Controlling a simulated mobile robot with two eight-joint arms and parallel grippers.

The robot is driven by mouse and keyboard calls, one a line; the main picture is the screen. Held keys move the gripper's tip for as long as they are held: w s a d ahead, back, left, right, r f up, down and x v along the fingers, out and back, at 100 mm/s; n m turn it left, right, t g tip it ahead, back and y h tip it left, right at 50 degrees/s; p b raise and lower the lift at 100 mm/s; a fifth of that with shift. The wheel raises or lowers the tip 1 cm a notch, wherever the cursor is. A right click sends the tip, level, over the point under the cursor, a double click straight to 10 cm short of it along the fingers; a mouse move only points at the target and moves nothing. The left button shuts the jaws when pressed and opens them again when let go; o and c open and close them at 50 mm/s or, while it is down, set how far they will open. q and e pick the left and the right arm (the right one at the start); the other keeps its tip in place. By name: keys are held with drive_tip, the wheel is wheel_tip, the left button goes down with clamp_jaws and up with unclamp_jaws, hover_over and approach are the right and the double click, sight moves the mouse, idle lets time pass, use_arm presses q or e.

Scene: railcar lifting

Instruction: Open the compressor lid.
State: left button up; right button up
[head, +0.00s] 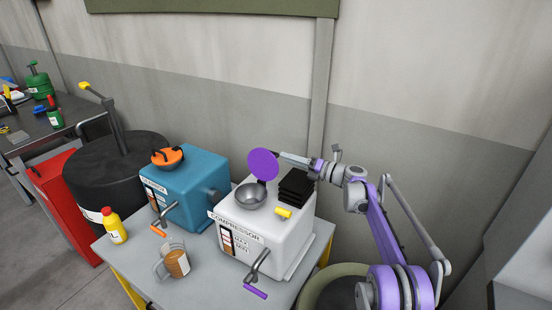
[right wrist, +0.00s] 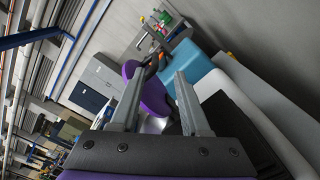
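The white compressor (head: 262,232) stands on the grey table, its name on the front. Its round purple lid (head: 262,164) is raised and stands upright behind a round metal bowl (head: 250,196) in the top. My right gripper (head: 284,157) is at the right edge of the lid; contact cannot be told. In the right wrist view its two fingers (right wrist: 160,74) are apart, with the purple lid (right wrist: 154,97) showing between and beyond them. My left gripper is not in view.
A blue machine (head: 190,185) with an orange lid (head: 167,157) stands left of the compressor. Black plates (head: 295,186) and a yellow piece lie on the compressor top. A mug (head: 177,262) and a yellow bottle (head: 115,227) stand on the table (head: 205,285). The wall is close behind.

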drive_tip(key=v, duration=0.2)
drive_tip(key=shift+s+d, duration=0.15)
drive_tip(key=shift+d, duration=0.25)
drive_tip(key=shift+s+d, duration=0.1)
drive_tip(key=shift+s, duration=0.05)
drive_tip(key=shift+r, duration=0.1)
drive_tip(key=s+a+f+n+g+h, duration=0.1)
drive_tip(key=s+a+n+g+h, duration=0.2)
drive_tip(key=s+n, duration=0.8)
drive_tip(key=s+a+f+n+g+h, duration=0.2)
drive_tip(key=s+n+h, duration=0.35)
drive_tip(key=s, duration=0.85)
drive_tip(key=s+d+f+n+h, duration=0.2)
drive_tip(key=s+f+n, duration=0.2)
drive_tip(key=s+n, duration=0.2)
drive_tip(key=s+d+f+n+h, duration=0.2)
drive_tip(key=s+n, duration=0.5)
drive_tip(key=s, duration=0.4)
drive_tip(key=s+d+f+n+h, duration=0.2)
drive_tip(key=s+d+f+n, duration=0.1)
drive_tip(key=s+f+n, duration=0.3)
drive_tip(key=s, duration=0.2)
drive_tip(key=shift+s+d, duration=0.35)
drive_tip(key=shift+s, duration=0.05)
